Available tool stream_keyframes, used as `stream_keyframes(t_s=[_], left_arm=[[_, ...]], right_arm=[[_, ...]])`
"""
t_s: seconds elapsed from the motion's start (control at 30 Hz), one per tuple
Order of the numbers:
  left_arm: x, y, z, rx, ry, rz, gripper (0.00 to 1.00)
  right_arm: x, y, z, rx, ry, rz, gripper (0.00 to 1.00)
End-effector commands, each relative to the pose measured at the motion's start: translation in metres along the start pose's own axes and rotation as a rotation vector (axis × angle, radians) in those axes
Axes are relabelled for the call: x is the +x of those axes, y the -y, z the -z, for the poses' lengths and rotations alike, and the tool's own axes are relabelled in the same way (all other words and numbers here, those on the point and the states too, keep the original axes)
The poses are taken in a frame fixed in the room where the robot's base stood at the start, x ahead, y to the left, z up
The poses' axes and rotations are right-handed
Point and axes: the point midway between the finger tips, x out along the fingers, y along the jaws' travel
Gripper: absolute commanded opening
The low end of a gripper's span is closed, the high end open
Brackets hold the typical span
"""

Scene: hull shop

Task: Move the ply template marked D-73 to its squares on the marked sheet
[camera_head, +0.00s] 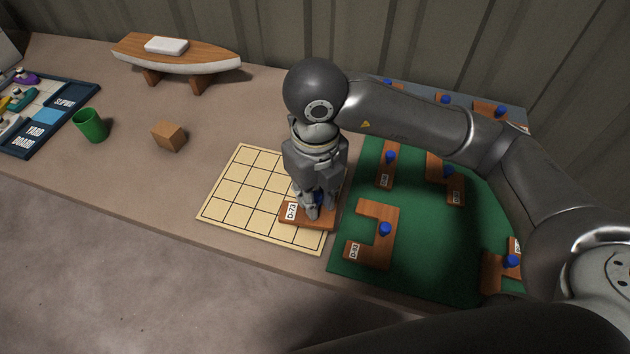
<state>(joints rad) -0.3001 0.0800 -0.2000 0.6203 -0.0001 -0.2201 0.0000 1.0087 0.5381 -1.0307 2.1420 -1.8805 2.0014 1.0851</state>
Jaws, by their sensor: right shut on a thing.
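The ply template marked D-73 (288,220) is a brown wooden piece with a white label. It is over the lower right part of the marked sheet (235,194), a pale yellow sheet with a black grid. My right gripper (315,210) points down and is shut on the template's blue knob, which is mostly hidden. The gripper and arm hide part of the template and the sheet's right side. I cannot tell whether the template touches the sheet. My left gripper is not in view.
Right of the sheet, a green mat (345,257) holds several brown templates with blue knobs, among them a notched one (381,250) close by. A wooden cube (169,136), a green cup (90,125), a boat model (178,60) and a board (69,102) stand left and behind. The table's front edge is close.

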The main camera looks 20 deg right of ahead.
Motion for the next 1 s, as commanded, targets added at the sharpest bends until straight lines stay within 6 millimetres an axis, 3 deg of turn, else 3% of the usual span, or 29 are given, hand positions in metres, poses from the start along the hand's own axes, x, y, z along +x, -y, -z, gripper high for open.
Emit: stream_keyframes(t_s=[0.23,0.4,0.7,1.0], left_arm=[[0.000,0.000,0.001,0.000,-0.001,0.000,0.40],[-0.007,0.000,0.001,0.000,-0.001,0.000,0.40],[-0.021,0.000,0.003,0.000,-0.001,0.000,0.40],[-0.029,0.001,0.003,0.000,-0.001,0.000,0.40]], right_arm=[[0.002,-0.001,-0.005,0.126,-0.002,-0.002,0.00],[0.013,0.020,-0.028,0.136,-0.006,0.000,0.00],[0.045,0.058,-0.075,0.131,-0.007,0.000,0.00],[0.087,0.079,-0.102,0.127,-0.002,-0.002,0.00]])
